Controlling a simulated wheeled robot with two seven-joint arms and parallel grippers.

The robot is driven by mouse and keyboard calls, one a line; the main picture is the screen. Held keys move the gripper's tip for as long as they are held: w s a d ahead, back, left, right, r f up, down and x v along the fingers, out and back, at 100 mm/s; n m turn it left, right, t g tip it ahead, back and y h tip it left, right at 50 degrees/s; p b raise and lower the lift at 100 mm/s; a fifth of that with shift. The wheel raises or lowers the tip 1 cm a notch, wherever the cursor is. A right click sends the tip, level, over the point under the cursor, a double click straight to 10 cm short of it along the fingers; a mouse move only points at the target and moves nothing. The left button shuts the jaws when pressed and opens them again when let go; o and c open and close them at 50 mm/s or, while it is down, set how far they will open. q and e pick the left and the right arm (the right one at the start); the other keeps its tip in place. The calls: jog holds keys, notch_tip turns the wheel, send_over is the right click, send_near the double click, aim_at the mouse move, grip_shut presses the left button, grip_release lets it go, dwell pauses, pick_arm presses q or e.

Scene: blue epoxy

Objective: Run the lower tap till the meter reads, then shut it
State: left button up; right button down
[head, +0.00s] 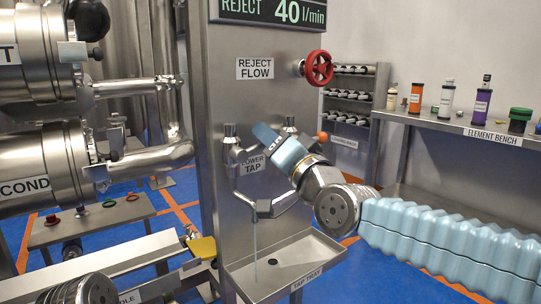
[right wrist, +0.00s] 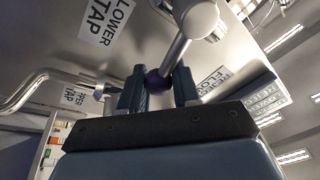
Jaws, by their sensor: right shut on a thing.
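My right gripper (head: 268,140) reaches in from the right to the lower tap on the steel panel. In the right wrist view its fingers (right wrist: 160,88) are shut on the tap's dark purple knob (right wrist: 157,80), at the end of a metal rod; the head view hides this knob. The lower tap's spout (head: 264,208) bends down in front of the panel, and a thin stream (head: 255,240) falls from it to the tap tray (head: 311,250). The display (head: 272,11) above reads REJECT 40 l/min. No other meter reading is clear.
A red valve wheel (head: 318,67) sits beside the REJECT FLOW label (head: 255,69). An orange knob (head: 322,137) shows just past my right gripper. Steel vessels (head: 40,165) fill the left, and the element bench (head: 475,130) with several bottles stands right.

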jog(key=n, duration=0.1)
jog(key=n+b, duration=0.1)
jog(key=r+n+y+b, duration=0.1)
jog(key=shift+s+a+n+g, duration=0.1)
jog(key=shift+a+n+g, duration=0.2)
jog(key=shift+n, duration=0.1)
jog(key=shift+s+a+r+n+y, duration=0.15)
jog(key=shift+r+n+y, duration=0.25)
jog(key=shift+n, duration=0.6)
jog(key=shift+s+a+r+n+g+p, duration=0.1)
jog(key=shift+a+r+n+g+p, duration=0.15)
jog(key=shift+n, duration=0.2)
jog(key=shift+s+r+n+g+p, duration=0.15)
jog(key=shift+r+n, duration=0.15)
jog(key=shift+n, duration=0.15)
jog(key=shift+s+a+r+n+g+y+p, duration=0.1)
jog(key=shift+a+r+n+g+y+p, duration=0.15)
jog(key=shift+n, duration=0.25)
jog(key=shift+n+g+y+p, duration=0.1)
jog(key=shift+n+y+p, duration=0.05)
jog(key=shift+n+p, duration=0.3)
pick_arm(q)
jog(key=shift+f, duration=0.15)
pick_arm(e)
jog(key=shift+s+a+n, duration=0.1)
jog(key=shift+n, duration=0.35)
jog(key=c, duration=0.9)
grip_release()
jog(key=shift+o, duration=0.2)
jog(key=shift+r, duration=0.1)
